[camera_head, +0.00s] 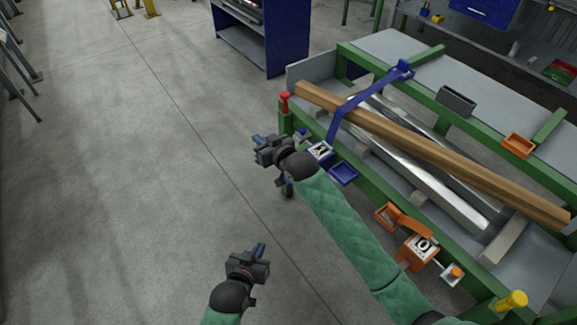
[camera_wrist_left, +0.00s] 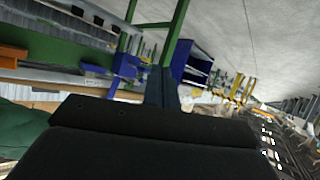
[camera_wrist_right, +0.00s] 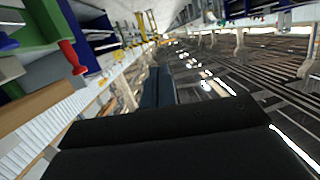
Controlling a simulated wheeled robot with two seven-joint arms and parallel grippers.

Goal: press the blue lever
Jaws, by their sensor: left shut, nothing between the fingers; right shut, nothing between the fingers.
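A long blue lever bar (camera_head: 352,103) angles from a blue housing with a dark-marked pale face (camera_head: 320,150) at the table's near edge, across the timber, to a blue block (camera_head: 401,69) on the far green rail. A blue tray-like piece (camera_head: 343,173) sits beside the housing. My right gripper (camera_head: 259,140) is shut and empty, left of the housing, apart from it, over the floor beyond the table edge. My left gripper (camera_head: 259,250) is shut and empty, lower, over open floor. Its fingers show in the left wrist view (camera_wrist_left: 162,88), the right's in the right wrist view (camera_wrist_right: 158,88).
The green-framed table (camera_head: 362,184) carries a wooden beam (camera_head: 430,150) and metal bars. A red knob (camera_head: 284,102) stands at its near left corner. An orange lever unit (camera_head: 420,250) and a yellow knob (camera_head: 513,299) are further right.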

